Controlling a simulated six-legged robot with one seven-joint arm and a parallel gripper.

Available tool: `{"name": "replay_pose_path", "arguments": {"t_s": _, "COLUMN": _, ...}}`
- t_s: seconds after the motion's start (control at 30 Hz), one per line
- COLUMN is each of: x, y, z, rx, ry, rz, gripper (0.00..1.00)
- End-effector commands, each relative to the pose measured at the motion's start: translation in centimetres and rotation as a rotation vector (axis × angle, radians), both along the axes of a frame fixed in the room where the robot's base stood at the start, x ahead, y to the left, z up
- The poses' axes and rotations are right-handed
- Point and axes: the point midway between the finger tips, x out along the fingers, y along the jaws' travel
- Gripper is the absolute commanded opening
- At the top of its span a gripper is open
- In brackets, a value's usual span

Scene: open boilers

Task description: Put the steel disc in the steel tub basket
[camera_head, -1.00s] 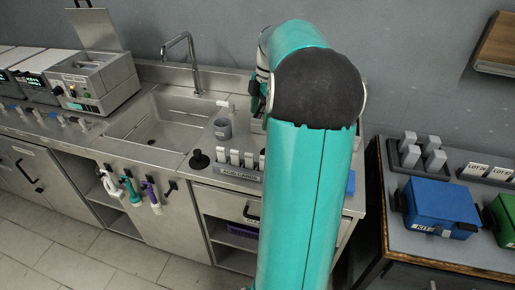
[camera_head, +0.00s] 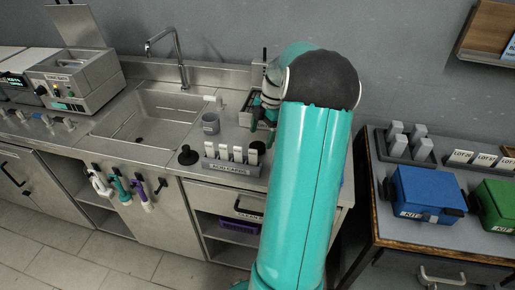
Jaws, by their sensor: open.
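My gripper (camera_head: 263,120) is open, with its green fingers pointing down above the counter right of the sink, partly hidden by my own teal arm. A dark-framed tray or box (camera_head: 247,106) stands just behind and left of the fingers; what it holds is unclear. I cannot pick out the steel disc with certainty. A steel bath unit (camera_head: 78,78) with its lid raised stands left of the sink. I cannot make out a tub basket in its opening, and my gripper is well to the right of it.
Near my gripper stand a grey cup (camera_head: 210,123), a rack of white-topped pieces (camera_head: 232,165), a black knobbed piece (camera_head: 188,155) and a dark round piece (camera_head: 258,147). The sink (camera_head: 150,122) has a tall faucet (camera_head: 175,55). A right-hand table carries blue (camera_head: 427,193) and green cases.

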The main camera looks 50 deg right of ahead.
Motion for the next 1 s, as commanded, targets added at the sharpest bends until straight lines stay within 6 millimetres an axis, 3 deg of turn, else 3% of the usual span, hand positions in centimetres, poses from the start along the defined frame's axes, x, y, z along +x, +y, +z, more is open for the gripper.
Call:
{"name": "replay_pose_path", "arguments": {"t_s": 0.2, "x": 0.4, "y": 0.8, "z": -3.3, "rx": 0.003, "ry": 0.001, "rz": 0.001, "gripper": 0.78}}
{"name": "replay_pose_path", "arguments": {"t_s": 0.5, "x": 0.5, "y": 0.9, "z": -3.9, "rx": 0.0, "ry": 0.0, "rz": 0.0, "gripper": 0.78}}
{"name": "replay_pose_path", "arguments": {"t_s": 0.8, "x": 0.5, "y": 0.9, "z": -3.8, "rx": 0.0, "ry": 0.0, "rz": 0.0, "gripper": 0.22}}
{"name": "replay_pose_path", "arguments": {"t_s": 1.0, "x": 0.5, "y": 0.9, "z": -3.8, "rx": 0.0, "ry": 0.0, "rz": -0.001, "gripper": 0.21}}
